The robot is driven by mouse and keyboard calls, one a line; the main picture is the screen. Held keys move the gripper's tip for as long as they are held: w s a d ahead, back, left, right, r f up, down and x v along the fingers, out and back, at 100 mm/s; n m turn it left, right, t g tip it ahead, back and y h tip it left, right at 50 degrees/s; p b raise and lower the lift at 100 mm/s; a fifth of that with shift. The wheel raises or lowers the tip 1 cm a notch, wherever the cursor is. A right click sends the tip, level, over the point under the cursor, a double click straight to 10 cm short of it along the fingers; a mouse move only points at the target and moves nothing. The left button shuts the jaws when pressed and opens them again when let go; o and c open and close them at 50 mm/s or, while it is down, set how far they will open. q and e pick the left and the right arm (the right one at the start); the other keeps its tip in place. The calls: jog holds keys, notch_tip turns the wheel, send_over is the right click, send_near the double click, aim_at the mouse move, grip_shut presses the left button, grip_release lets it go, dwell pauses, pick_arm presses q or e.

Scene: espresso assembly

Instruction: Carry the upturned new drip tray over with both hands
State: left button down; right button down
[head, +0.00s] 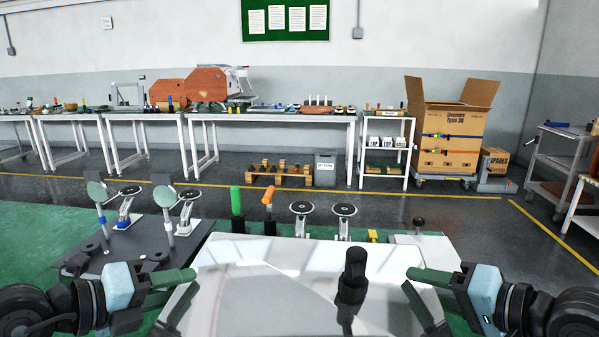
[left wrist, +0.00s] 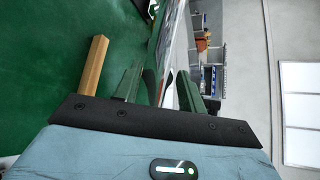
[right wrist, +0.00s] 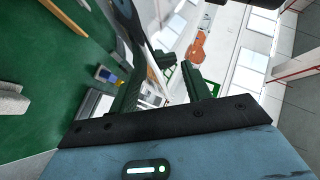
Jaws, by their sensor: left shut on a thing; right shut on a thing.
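The upturned drip tray (head: 270,290) is a large pale, shiny panel filling the lower middle of the head view. A black knobbed post (head: 352,275) stands up from its near right part; I cannot tell if it belongs to the tray. My left gripper (head: 184,282) is shut on the tray's left edge. My right gripper (head: 415,280) is shut on its right edge. In the left wrist view the green fingers (left wrist: 157,88) flank the tray's edge. In the right wrist view the fingers (right wrist: 167,88) do likewise. The tray's near edge is out of view.
Beyond the tray, a green-handled tool (head: 236,203), an orange-handled tool (head: 268,199) and round-topped stands (head: 344,211) stand close. A dark board (head: 125,255) lies at left. Long tables (head: 270,117), a cart with a cardboard box (head: 450,135) and a pallet (head: 280,176) are farther back.

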aim_at(153, 329)
pick_arm(q)
jog(key=shift+w+d+r, duration=0.25)
jog(key=shift+d+r, duration=0.05)
jog(key=shift+r, duration=0.05)
pick_arm(e)
jog(key=shift+w+a+r, duration=0.2)
jog(key=shift+a+r, duration=0.05)
jog(key=shift+a, duration=0.1)
